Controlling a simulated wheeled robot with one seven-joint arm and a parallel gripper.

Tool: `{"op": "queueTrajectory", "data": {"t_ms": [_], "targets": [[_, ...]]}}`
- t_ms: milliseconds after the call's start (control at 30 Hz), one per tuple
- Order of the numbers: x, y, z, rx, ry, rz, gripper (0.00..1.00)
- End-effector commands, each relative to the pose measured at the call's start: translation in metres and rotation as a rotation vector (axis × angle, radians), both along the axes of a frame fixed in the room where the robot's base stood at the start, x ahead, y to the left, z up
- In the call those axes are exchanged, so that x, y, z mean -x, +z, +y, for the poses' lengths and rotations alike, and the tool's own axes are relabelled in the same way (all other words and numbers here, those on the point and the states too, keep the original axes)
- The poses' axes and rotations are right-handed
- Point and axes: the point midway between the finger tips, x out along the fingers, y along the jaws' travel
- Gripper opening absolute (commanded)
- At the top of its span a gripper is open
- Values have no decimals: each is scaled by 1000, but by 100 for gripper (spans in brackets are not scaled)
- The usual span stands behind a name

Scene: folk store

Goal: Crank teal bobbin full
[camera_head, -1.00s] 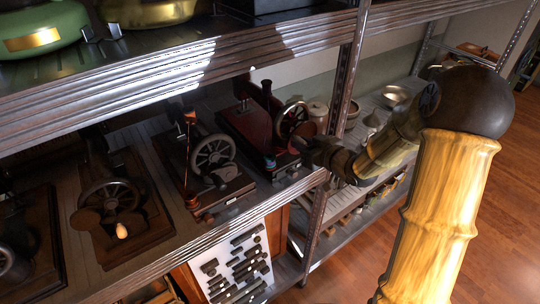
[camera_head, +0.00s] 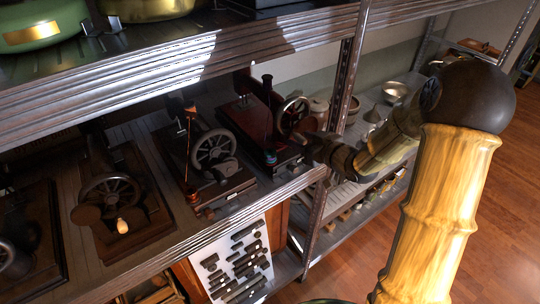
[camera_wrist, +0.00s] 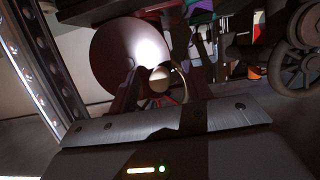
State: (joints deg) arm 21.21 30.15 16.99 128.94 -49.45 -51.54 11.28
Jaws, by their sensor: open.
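A teal bobbin (camera_head: 269,156) shows as a small blue-green spot low on the dark red winding machine (camera_head: 257,118) at the right of the shelf. This machine has a spoked wheel (camera_head: 292,116). My gripper (camera_head: 320,148) is at the machine's right side, its fingertips hard to make out in the head view. In the wrist view, the open fingers stand either side of a round pale knob (camera_wrist: 160,79), with a large brown disc (camera_wrist: 122,55) behind it. I cannot tell whether the fingers touch the knob. A bit of teal (camera_wrist: 199,5) shows at the top edge.
Other hand-cranked machines stand left on the same shelf, one with a grey wheel (camera_head: 213,149) and one with a pale handle (camera_head: 122,226). A metal upright (camera_head: 338,110) stands close by my forearm. Bowls (camera_head: 395,91) sit on the shelf beyond. Open wooden floor lies right.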

Motion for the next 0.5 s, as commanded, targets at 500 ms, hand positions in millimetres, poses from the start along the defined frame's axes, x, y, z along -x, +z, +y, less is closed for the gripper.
{"op": "queueTrajectory", "data": {"t_ms": [500], "targets": [[25, 11, -19, 1, -1, -1, 49]]}}
